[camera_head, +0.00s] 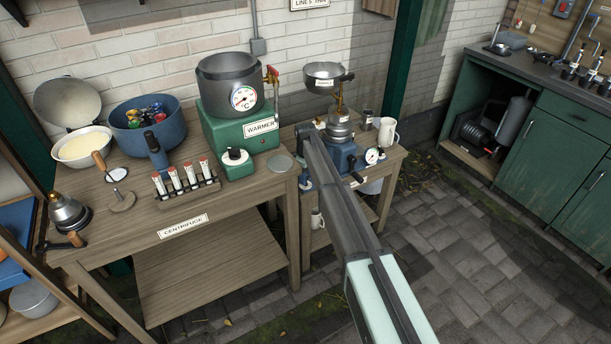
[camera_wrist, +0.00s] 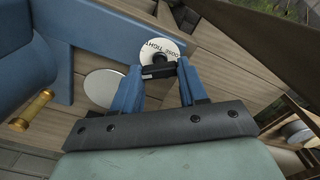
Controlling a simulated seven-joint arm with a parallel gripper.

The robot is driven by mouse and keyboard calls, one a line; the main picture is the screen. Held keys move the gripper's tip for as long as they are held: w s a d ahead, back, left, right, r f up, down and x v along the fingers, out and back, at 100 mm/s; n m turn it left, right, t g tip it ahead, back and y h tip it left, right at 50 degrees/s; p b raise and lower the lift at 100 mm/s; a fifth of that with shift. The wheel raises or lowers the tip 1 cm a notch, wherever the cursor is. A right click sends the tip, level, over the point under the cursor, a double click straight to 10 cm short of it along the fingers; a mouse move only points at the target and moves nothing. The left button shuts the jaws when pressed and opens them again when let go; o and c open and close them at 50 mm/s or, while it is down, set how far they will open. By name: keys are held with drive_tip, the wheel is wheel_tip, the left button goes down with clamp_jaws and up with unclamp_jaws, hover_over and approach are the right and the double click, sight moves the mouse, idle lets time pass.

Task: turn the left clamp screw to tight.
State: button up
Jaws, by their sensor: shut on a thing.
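In the wrist view, my gripper (camera_wrist: 159,74) has its two blue fingers closed on a black clamp screw handle (camera_wrist: 157,70). Behind it is a white round dial (camera_wrist: 170,49) with upside-down lettering that seems to read TIGHT and LOOSE. The handle covers part of the dial, and I cannot tell which mark it points to. A blue machine body (camera_wrist: 75,28) lies beside it. In the head view, the blue machine (camera_head: 346,154) with a white gauge (camera_head: 372,156) stands on the small wooden bench; my arm hides its left part, the screw and my fingertips.
A brass rod (camera_wrist: 34,109) and a pale disc (camera_wrist: 103,87) are close to my gripper in the wrist view. In the head view, a white mug (camera_head: 387,132) stands behind the gauge. The green warmer (camera_head: 240,125) and tube rack (camera_head: 187,190) stand on the left bench.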

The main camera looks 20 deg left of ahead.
drive_tip(key=m, duration=0.6)
drive_tip(key=shift+m, duration=0.3)
idle(0.4)
drive_tip(key=o, duration=1.1)
drive_tip(key=shift+c, duration=0.2)
drive_tip(key=shift+r, duration=0.1)
wheel_tip(320, 180, up, 14)
drive_tip(key=shift+f, duration=0.2)
